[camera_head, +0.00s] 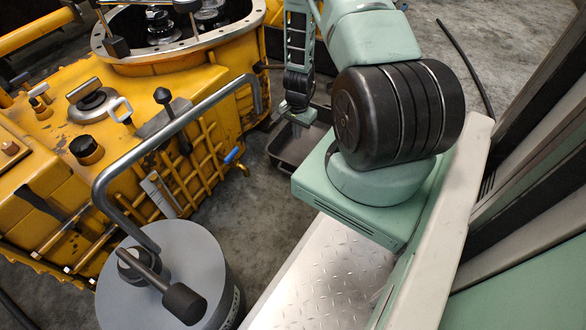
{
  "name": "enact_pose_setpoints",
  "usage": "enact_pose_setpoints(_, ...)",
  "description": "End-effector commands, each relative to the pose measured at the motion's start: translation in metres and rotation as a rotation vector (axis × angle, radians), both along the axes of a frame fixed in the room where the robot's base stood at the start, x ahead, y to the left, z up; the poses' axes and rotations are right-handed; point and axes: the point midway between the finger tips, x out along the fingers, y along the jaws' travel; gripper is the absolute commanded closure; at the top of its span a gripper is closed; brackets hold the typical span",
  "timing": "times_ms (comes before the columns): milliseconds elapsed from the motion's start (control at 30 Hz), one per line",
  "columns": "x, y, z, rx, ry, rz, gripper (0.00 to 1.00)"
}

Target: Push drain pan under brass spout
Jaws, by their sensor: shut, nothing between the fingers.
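The dark grey drain pan (284,160) lies on the concrete floor, right of the yellow transmission housing (225,75). My arm hides its right part. A small brass-coloured fitting (243,169) with a blue lever beside it sticks out of the housing's lower right side, left of the pan. It looks like the spout, and the pan appears apart from it. My gripper (296,115) points down at the pan's far side and appears shut and empty. Whether it touches the pan cannot be told.
A grey drum (172,285) with a bent grey pipe (100,175) stands at the lower left. My own base and arm fill the right. Bare floor (255,215) lies in front of the pan. A black hose (462,60) lies at the far right.

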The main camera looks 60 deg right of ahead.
Motion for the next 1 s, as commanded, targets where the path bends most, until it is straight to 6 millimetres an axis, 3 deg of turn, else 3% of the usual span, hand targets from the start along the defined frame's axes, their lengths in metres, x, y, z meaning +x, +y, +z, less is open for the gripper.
enact_pose_setpoints(267, -0.007, -0.006, -0.038, -0.006, 0.007, -0.025, 1.0)
enact_pose_setpoints(667, -0.007, -0.005, -0.12, -0.005, 0.007, -0.023, 1.0)
enact_pose_setpoints(800, -0.006, 0.018, -0.114, -0.005, 0.006, -0.021, 1.0)
enact_pose_setpoints(1000, -0.006, 0.033, -0.111, -0.005, 0.006, -0.021, 1.0)
